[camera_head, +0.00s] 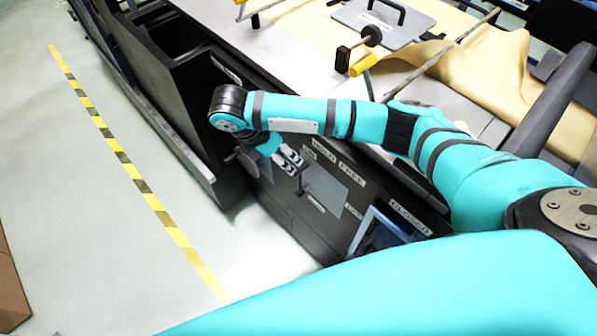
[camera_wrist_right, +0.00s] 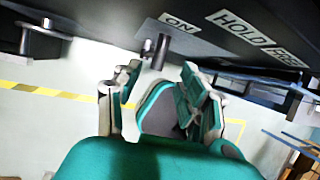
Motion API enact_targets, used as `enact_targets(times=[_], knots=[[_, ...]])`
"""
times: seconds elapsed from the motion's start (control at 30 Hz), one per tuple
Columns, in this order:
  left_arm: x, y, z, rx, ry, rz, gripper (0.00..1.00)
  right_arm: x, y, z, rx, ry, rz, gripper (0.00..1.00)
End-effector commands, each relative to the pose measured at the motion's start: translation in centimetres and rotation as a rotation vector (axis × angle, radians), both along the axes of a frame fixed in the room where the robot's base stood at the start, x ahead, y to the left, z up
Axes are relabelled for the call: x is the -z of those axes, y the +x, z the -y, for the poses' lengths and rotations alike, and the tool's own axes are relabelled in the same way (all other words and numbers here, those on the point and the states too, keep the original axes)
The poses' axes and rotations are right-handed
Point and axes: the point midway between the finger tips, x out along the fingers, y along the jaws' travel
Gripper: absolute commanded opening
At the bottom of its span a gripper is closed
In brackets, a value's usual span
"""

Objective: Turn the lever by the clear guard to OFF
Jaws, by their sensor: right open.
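A short dark lever (camera_wrist_right: 157,52) sticks out of the black front panel below the ON label (camera_wrist_right: 180,22) in the right wrist view. My right gripper (camera_wrist_right: 160,88) is open, its fingers apart on either side of the line toward the lever; I cannot tell whether they touch it. In the head view my right gripper (camera_head: 289,160) is close to the panel face by the grey plate (camera_head: 328,190). A blue-edged frame (camera_head: 375,228), perhaps the clear guard, is at the panel's lower right. No OFF label is readable. My left gripper is not in view.
A HOLD FREE label (camera_wrist_right: 255,38) sits right of ON. Another dark handle (camera_wrist_right: 40,28) sticks out at the left. A CLOSED label (camera_head: 410,218) is near the frame. The floor beside the yellow-black tape (camera_head: 130,172) is clear.

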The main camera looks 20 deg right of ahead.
Motion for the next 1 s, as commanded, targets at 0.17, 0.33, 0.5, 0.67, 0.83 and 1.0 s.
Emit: enact_targets(times=[0.17, 0.33, 0.5, 0.67, 0.83, 1.0], knots=[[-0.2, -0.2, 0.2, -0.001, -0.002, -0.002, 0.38, 3.5, -0.2, 1.7, 0.002, -0.001, -0.002, 0.42], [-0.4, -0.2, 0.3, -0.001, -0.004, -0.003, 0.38, 6.0, -0.3, 2.9, 0.002, -0.002, -0.001, 0.42], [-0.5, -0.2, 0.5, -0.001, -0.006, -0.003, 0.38, 7.3, -0.3, 3.4, 0.001, 0.000, 0.001, 0.42], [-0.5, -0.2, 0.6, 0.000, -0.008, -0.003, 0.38, 7.6, -0.3, 3.5, 0.000, 0.001, 0.002, 0.42], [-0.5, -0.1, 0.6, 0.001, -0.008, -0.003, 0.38, 7.6, -0.3, 3.5, 0.000, 0.001, 0.002, 0.42], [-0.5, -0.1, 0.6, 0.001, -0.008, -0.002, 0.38, 7.6, -0.3, 3.5, 0.000, 0.001, 0.002, 0.20]])
